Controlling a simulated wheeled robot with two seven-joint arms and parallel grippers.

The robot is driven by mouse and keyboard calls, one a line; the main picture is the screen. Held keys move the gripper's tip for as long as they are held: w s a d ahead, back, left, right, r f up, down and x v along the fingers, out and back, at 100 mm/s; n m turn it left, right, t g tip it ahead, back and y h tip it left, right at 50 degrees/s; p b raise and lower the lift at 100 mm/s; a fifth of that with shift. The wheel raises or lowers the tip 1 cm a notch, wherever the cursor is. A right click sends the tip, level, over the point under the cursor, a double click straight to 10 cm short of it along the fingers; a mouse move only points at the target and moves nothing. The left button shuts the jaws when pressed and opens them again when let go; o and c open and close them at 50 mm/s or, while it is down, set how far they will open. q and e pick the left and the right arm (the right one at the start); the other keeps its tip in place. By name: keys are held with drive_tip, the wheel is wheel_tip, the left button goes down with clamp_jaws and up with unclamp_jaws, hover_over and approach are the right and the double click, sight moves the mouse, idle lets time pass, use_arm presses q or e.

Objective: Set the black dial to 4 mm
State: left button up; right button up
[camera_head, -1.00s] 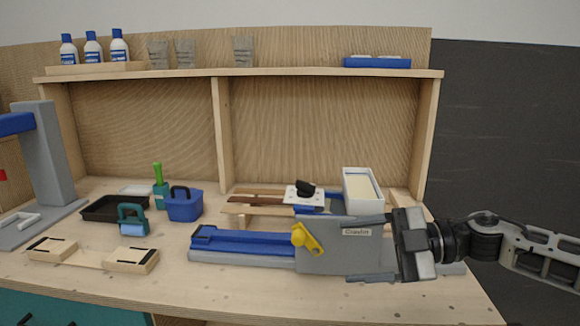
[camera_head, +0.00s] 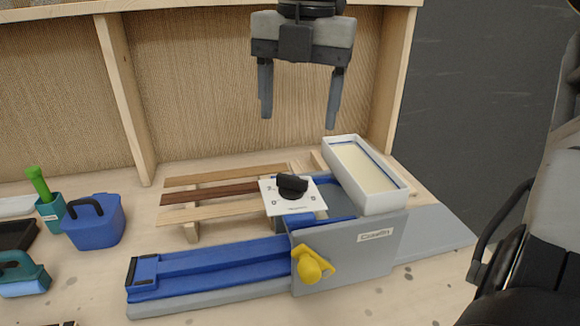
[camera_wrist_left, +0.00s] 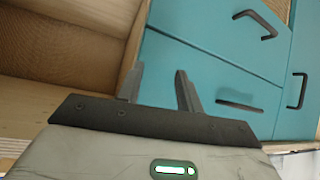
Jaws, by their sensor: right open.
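The black dial (camera_head: 292,185) sits on a white square plate (camera_head: 306,205) with small marks, on top of the blue and grey machine (camera_head: 340,252). The marks are too small to read for certain, so I cannot tell the setting. My right gripper (camera_head: 299,120) is open and empty, fingers pointing down, above and behind the dial and clear of it. My left gripper (camera_wrist_left: 158,90) shows only in the left wrist view, its two fingers apart with nothing between them, near teal drawer fronts.
A yellow knob (camera_head: 312,267) is on the machine's front. Wooden strips (camera_head: 220,192) lie left of the dial. A blue caddy (camera_head: 93,222) and green-handled tool (camera_head: 40,183) stand farther left. The shelf divider (camera_head: 125,100) rises behind.

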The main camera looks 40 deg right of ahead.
sight(292, 178)
drive_tip(key=f, duration=1)
drive_tip(key=shift+w+a+f, duration=0.2)
drive_tip(key=shift+w+f, duration=0.05)
drive_tip(key=shift+w, duration=0.1)
drive_tip(key=c, duration=1)
